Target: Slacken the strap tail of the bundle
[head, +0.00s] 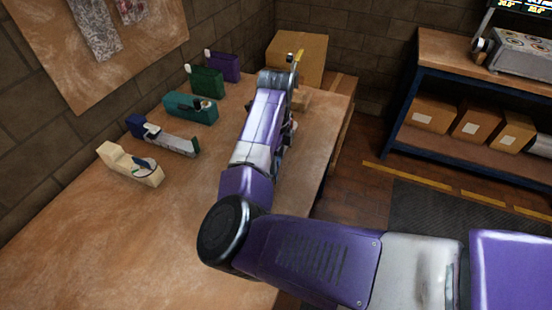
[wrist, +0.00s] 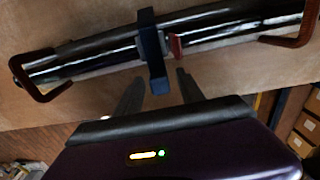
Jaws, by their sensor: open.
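In the wrist view a bundle (wrist: 225,42) of dark, glossy rods lies across the upper part of the picture. A dark blue strap (wrist: 148,30) crosses its middle, and the strap tail (wrist: 158,84) hangs below the bundle. A small red piece (wrist: 176,45) sits just right of the strap. My gripper (wrist: 159,78) is open, with one dark finger on each side of the tail's lower end. I cannot tell whether either finger touches it. In the head view my arm hides the bundle and the fingertips.
Reddish-brown brackets hold the bundle's left end (wrist: 45,92) and right end (wrist: 290,40). On the workbench (head: 130,230), a cream tool (head: 130,163), a teal case (head: 190,107), a green case (head: 207,82) and a purple case (head: 222,66) stand along the wall. A cardboard box (head: 300,50) is behind.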

